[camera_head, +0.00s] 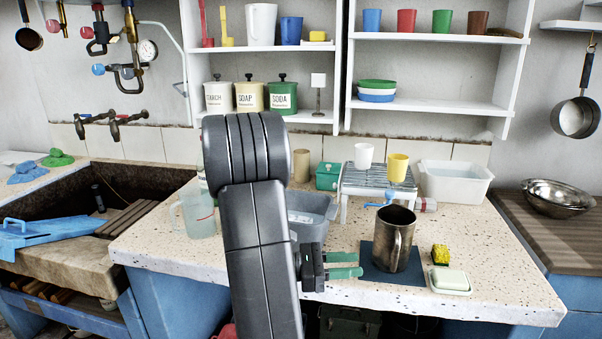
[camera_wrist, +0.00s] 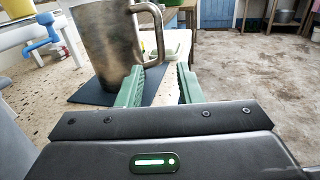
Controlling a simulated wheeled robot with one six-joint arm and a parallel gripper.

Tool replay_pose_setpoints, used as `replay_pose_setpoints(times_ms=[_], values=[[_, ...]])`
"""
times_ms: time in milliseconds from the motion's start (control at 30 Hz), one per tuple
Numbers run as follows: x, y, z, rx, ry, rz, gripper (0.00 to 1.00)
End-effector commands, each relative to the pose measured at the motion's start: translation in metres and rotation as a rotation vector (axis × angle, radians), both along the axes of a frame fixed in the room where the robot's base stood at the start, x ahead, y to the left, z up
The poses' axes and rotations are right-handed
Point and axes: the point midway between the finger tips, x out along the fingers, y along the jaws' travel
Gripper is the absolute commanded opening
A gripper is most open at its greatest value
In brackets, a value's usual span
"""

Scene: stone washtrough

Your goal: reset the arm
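My gripper (camera_head: 358,264) has two green fingers that point right, at the front of the speckled counter. The fingers stand apart with nothing seen between them. In the wrist view, the gripper (camera_wrist: 160,68) also shows a gap between its fingers. A worn metal mug (camera_head: 392,240) stands upright on a dark blue mat (camera_head: 375,271), just right of the fingertips. The mug (camera_wrist: 105,45) fills the upper left of the wrist view, its handle above the fingertips. Whether a finger touches the mug, I cannot tell. My arm rises across the middle of the head view.
A wire rack (camera_head: 375,180) holds a white cup (camera_head: 363,156) and a yellow cup (camera_head: 398,167). A yellow sponge (camera_head: 440,255) and a soap dish (camera_head: 450,281) lie right of the mug. A clear jug (camera_head: 197,215) and grey tub (camera_head: 308,215) stand near my arm. Shelves hang behind.

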Motion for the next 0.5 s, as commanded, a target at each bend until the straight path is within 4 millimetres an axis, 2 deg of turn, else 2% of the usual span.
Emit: replay_pose_setpoints(times_ms=[500], values=[[0.0, -0.068, 0.0, 0.0, 0.0, -0.005, 0.33]])
